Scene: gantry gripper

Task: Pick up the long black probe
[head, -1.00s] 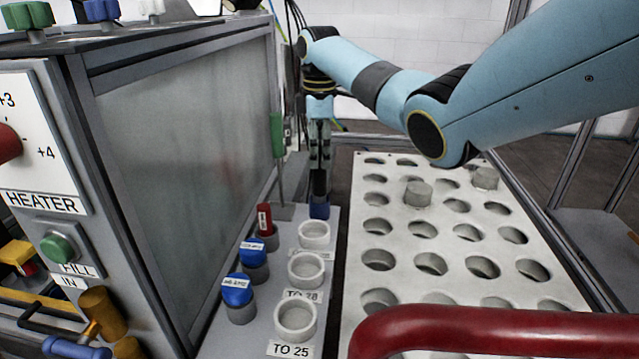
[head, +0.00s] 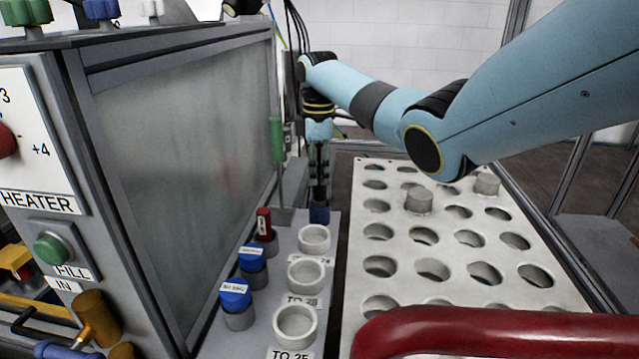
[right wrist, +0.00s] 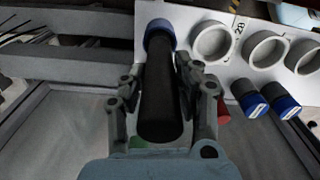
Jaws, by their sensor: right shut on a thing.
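The long black probe (right wrist: 160,95) has a blue end (right wrist: 158,28) and lies between the two fingers of my right gripper (right wrist: 165,98) in the right wrist view. The fingers are shut on its dark shaft. In the head view my right gripper (head: 318,180) points straight down at the far end of the grey rack. Only the probe's blue lower end (head: 319,214) shows clearly there, at rack height; the shaft is mostly hidden by the fingers. I cannot tell whether the blue end touches the rack. My left gripper is not in view.
The grey rack (head: 262,326) holds blue-capped vials (head: 236,296), a red-capped vial (head: 264,222) and white rings (head: 314,238). A heater cabinet (head: 185,160) stands close on the left. A white perforated tray (head: 455,285) lies right, with a red rail (head: 480,332) in front.

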